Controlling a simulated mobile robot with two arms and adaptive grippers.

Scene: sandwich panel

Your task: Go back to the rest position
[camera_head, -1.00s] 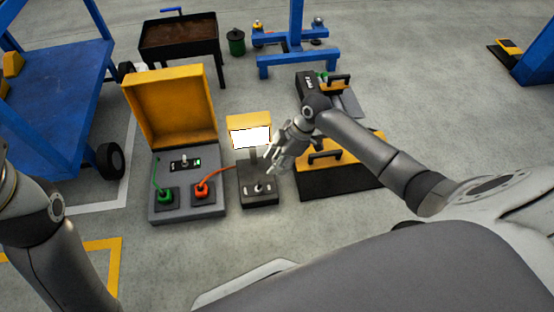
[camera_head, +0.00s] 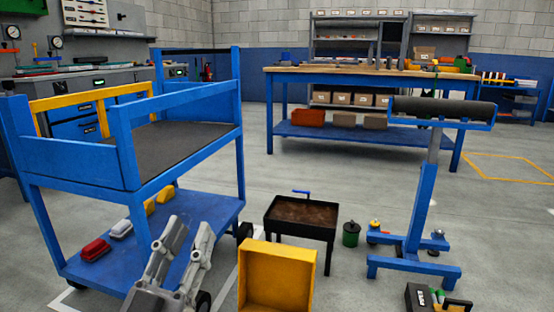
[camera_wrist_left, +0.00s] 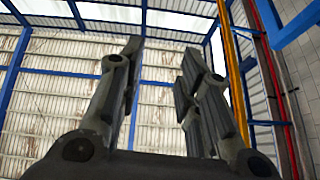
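My left gripper (camera_head: 182,252) is raised at the lower left of the head view, fingers pointing up, in front of the blue cart. Its fingers stand apart with nothing between them. In the left wrist view the open fingers (camera_wrist_left: 158,75) point up at the roof and hold nothing. My right gripper is out of both current views. The yellow case lid (camera_head: 276,276) stands open at the bottom of the head view; the case's base is cut off below the frame.
A blue cart (camera_head: 75,163) with red, white and yellow items on its lower shelf stands at left. A dark tray on legs (camera_head: 302,217), a green can (camera_head: 351,234) and a blue roller stand (camera_head: 420,205) stand ahead. A blue workbench (camera_head: 357,75) is behind. Floor at right is mostly clear.

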